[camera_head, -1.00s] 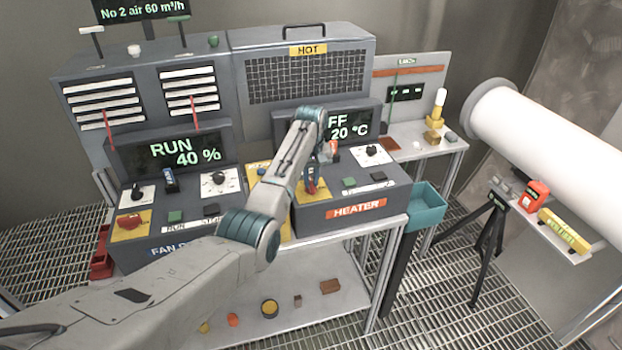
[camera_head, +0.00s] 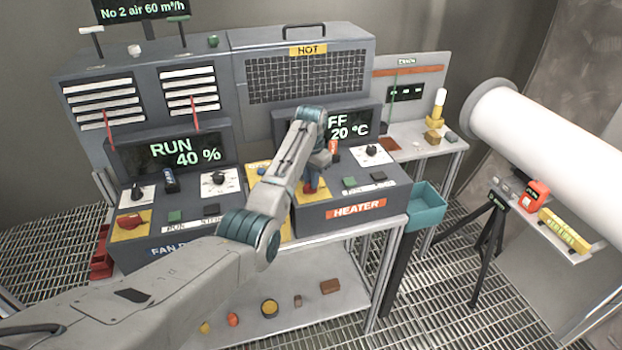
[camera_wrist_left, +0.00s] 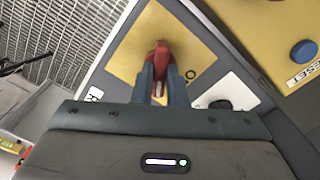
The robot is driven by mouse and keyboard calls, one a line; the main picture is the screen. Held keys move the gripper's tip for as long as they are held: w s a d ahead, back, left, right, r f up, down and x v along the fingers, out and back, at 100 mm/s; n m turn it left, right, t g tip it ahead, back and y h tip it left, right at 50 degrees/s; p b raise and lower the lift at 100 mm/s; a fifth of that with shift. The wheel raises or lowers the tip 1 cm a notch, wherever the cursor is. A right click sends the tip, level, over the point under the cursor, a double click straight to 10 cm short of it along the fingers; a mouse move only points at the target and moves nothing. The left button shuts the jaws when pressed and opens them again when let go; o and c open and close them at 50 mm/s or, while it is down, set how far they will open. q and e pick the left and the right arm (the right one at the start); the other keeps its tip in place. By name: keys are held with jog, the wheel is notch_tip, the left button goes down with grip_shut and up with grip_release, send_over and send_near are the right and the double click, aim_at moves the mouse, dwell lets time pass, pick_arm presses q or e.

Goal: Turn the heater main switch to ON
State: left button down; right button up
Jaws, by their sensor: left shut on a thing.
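The heater box, with its orange HEATER label (camera_head: 356,208), stands in the middle of the bench. Its display, partly behind my arm, reads "...FF 20 °C". The heater main switch is a red handle on a yellow plate (camera_head: 317,188) at the left of the box. In the left wrist view the red handle (camera_wrist_left: 161,58) sits between my two fingers on the yellow plate (camera_wrist_left: 128,50). My left gripper (camera_head: 311,186) is shut on this handle. The handle's exact angle is partly hidden by the fingers. My right gripper does not show.
The fan box at left has its own red switch (camera_head: 131,220) on a yellow plate; its display (camera_head: 178,148) reads RUN 40 %. A white pipe (camera_head: 545,150) and a tripod (camera_head: 488,240) stand further right.

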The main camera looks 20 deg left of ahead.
pick_arm(q)
jog(key=m, duration=0.4)
jog(key=shift+m, duration=1.3)
jog(key=shift+r, duration=0.1)
jog(key=c, duration=1.4)
grip_release()
jog(key=shift+c, duration=0.2)
